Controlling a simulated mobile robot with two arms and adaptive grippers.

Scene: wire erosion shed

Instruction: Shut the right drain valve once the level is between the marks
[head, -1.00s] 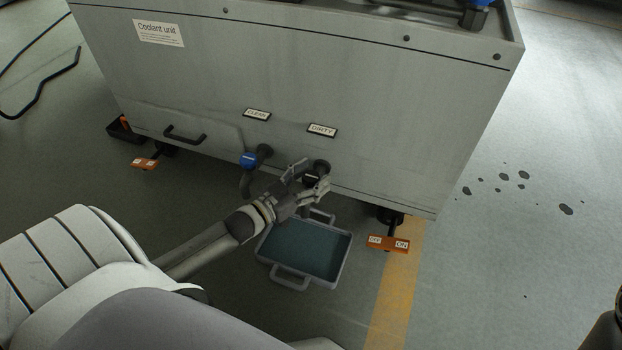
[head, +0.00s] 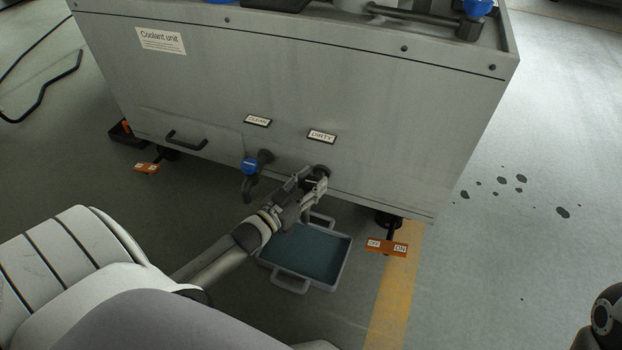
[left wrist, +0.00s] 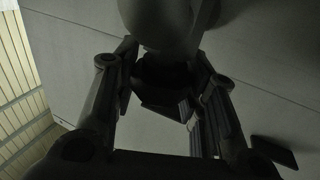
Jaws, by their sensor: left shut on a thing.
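The right drain valve (head: 321,169) sits under the DIRTY label (head: 322,136) on the coolant unit (head: 300,90). My left gripper (head: 312,182) is at this valve, shut on its handle, and hides most of it. In the left wrist view my left gripper (left wrist: 165,75) has its fingers on both sides of a dark part (left wrist: 162,92). A grey drain tray (head: 347,268) stands on the floor below, holding blue-green liquid (head: 308,252). I cannot make out level marks in it.
The left valve with a blue handle (head: 250,165) is close beside my left gripper, under the CLEAN label (head: 257,121). Orange OFF/ON pedals (head: 387,247) and (head: 146,168) stick out at the unit's base. Dark spots (head: 502,181) lie on the open floor at right.

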